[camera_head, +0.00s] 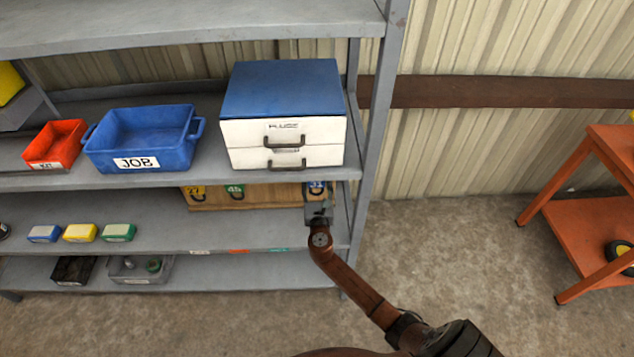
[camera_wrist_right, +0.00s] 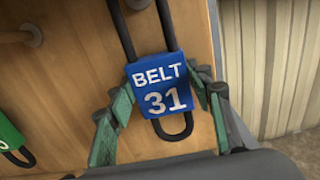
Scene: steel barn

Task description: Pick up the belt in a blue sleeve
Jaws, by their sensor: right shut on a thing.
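The belt in a blue sleeve (camera_wrist_right: 161,88), marked BELT 31, hangs against a wooden board (camera_wrist_right: 75,75) in the right wrist view. Its black loop shows above and below the sleeve. My right gripper (camera_wrist_right: 162,98) is shut on the blue sleeve, with green-padded fingers at its left and right sides. In the head view the blue sleeve (camera_head: 317,187) shows just above my right gripper (camera_head: 318,199), at the right end of the board on the shelf. The belt's upper end is out of the wrist view. My left gripper is not in view.
Belts in a yellow sleeve (camera_head: 194,191) and a green sleeve (camera_head: 235,191) hang to the left. A white drawer cabinet (camera_head: 240,142) stands on the shelf above. The shelf's grey upright (camera_head: 377,130) is close on the right. An orange cart (camera_head: 600,215) stands farther right, with clear floor between.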

